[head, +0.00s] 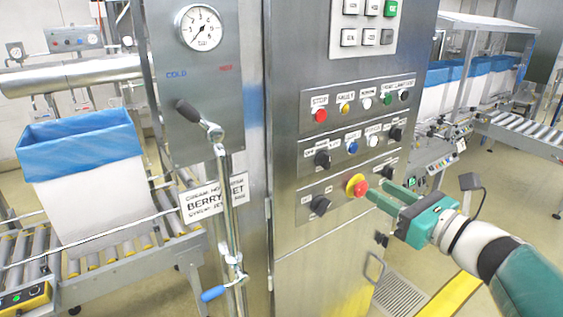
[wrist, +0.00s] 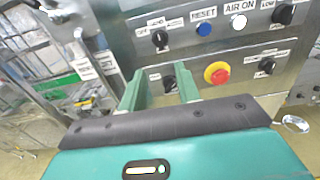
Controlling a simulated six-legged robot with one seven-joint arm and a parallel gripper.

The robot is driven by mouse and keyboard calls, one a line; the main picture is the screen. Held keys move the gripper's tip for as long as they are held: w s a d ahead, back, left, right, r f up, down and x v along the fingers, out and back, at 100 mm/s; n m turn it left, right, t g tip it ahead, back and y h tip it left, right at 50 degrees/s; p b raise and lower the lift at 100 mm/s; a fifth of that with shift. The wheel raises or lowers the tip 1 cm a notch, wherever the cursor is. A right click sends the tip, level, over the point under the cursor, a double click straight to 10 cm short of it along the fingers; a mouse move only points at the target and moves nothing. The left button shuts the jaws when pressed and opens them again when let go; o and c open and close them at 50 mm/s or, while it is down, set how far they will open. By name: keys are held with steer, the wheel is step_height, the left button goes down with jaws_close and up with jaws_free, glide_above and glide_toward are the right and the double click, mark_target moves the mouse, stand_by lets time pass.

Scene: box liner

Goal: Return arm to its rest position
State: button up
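My gripper (head: 391,197) is green and stands in front of the lower part of the steel control panel (head: 335,231), at the right in the head view. Its two fingers (wrist: 161,93) are parted with a gap between them and nothing held, as the wrist view shows. The red emergency button on a yellow collar (head: 357,186) is just left of the fingertips in the head view. In the wrist view the button (wrist: 217,73) is to the right of the fingers. A black knob (wrist: 169,83) shows between the fingers. I cannot tell whether the fingers touch the panel.
A white box with a blue liner (head: 84,178) sits on a roller conveyor (head: 135,246) at left. Floor right of the panel is partly open, with a yellow stripe (head: 446,302).

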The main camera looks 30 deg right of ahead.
steer(key=w+a+f+n+g, duration=0.1)
steer(key=a+f+n+g, duration=0.3)
steer(key=a+n, duration=0.5)
steer(key=w+a+f+n+g, duration=0.1)
steer(key=a+f+n+g, duration=0.3)
steer(key=a+n, duration=0.5)
steer(key=w+a+f+n+g, duration=0.2)
steer(key=a+f+n+g, duration=0.2)
steer(key=a+n, duration=0.5)
steer(key=f+n, duration=0.1)
steer(key=n, duration=0.7)
steer(key=shift+a+f+n+h, duration=0.2)
steer(key=shift+n+h, duration=0.1)
